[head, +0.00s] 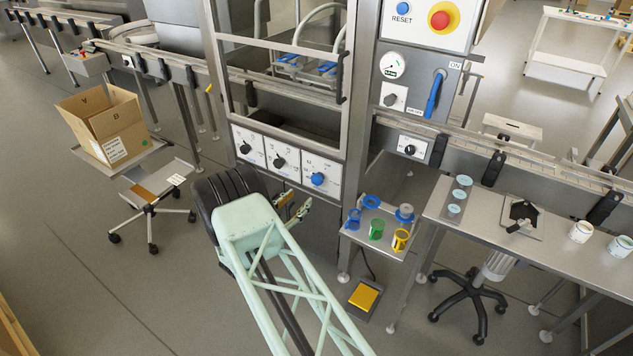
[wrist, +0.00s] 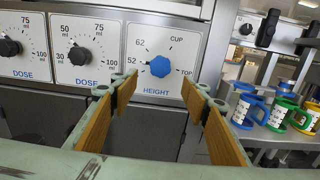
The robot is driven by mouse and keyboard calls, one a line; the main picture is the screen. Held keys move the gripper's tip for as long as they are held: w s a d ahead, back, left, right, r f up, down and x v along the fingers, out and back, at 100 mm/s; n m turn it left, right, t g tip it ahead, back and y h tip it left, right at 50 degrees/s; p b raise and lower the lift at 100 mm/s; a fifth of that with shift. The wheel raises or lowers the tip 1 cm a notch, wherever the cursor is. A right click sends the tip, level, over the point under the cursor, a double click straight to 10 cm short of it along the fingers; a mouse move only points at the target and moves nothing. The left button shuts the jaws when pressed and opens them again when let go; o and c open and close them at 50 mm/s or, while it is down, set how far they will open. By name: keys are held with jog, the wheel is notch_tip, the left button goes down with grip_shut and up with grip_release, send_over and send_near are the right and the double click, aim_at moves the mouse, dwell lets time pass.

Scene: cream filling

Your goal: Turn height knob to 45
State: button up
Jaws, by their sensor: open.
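The height knob (wrist: 160,67) is a blue knob on a white panel marked HEIGHT, straight ahead in the wrist view. The labels 52, 62, CUP and TOP are readable around it. I cannot read a 45 mark, nor tell where the knob points. In the head view the knob (head: 317,179) is the rightmost of three on the machine's front. My gripper (wrist: 157,92) is open and empty, its wooden-looking finger pads on either side below the knob, apart from it. In the head view my gripper (head: 293,208) is in front of and below the panel, partly hidden by my arm.
Two black dose knobs (wrist: 82,57) (wrist: 9,47) sit on panels left of the height panel. A small side table (head: 367,238) with blue, green and yellow parts stands right of my gripper. A steel worktable (head: 480,218) is farther right. A cardboard box (head: 103,125) stands left.

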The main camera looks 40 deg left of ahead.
aim_at(316, 182)
jog(key=shift+w, duration=0.15)
jog(key=shift+w+a+b, duration=0.3)
jog(key=shift+w+b, duration=0.05)
jog(key=shift+w, duration=1.9)
jog(key=shift+w+a+b, duration=0.3)
jog(key=shift+w, duration=1.9)
jog(key=shift+w+a+b, duration=0.3)
jog(key=shift+w+b, duration=0.05)
jog(key=shift+w, duration=1.9)
jog(key=shift+c, duration=0.7)
jog(key=c, duration=0.7)
